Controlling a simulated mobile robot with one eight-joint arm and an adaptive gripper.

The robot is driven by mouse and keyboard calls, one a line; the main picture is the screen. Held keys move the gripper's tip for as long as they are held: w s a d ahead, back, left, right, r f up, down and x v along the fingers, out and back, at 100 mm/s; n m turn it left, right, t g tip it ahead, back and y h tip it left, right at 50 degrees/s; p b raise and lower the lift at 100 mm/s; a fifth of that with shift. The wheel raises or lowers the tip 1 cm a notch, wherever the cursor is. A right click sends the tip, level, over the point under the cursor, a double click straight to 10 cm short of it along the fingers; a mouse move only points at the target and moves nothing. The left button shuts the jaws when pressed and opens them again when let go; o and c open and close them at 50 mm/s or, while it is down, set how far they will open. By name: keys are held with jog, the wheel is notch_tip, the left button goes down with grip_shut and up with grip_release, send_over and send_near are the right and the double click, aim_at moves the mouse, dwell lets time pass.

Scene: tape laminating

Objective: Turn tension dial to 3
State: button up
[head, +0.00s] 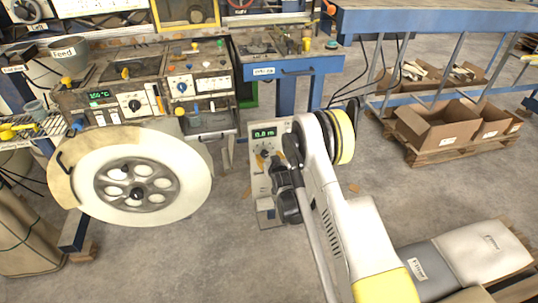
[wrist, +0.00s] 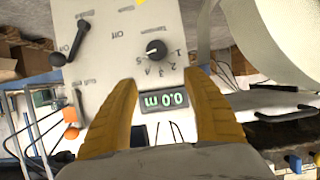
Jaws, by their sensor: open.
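The tension dial (wrist: 156,49) is a round black knob on a pale panel (wrist: 110,25), with printed numbers around one side of it. Its pointer setting is too small to read surely. My gripper (wrist: 164,77) has two yellow fingers, spread apart and empty. In the wrist view the dial sits just beyond the fingertips, roughly centred between them, and I see no contact. In the head view my gripper (head: 285,178) is in front of the upright panel (head: 257,180) and hides part of it.
A lit green display (wrist: 164,101) shows between the fingers. A black lever (wrist: 76,43) marked Off is beside the dial. A large white reel (head: 190,165) stands left of the panel. Cardboard boxes (head: 437,130) are on a pallet at right. Open floor lies between.

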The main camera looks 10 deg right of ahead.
aim_at(265, 154)
jog(key=b+x, duration=0.1)
jog(key=x, duration=0.2)
jog(key=f+b+x, duration=0.1)
jog(key=x, duration=0.2)
jog(key=s+f+b+x, duration=0.1)
jog(key=x, duration=0.3)
jog(key=shift+w+d+f, duration=0.1)
jog(key=shift+d, duration=0.05)
jog(key=shift+w, duration=0.55)
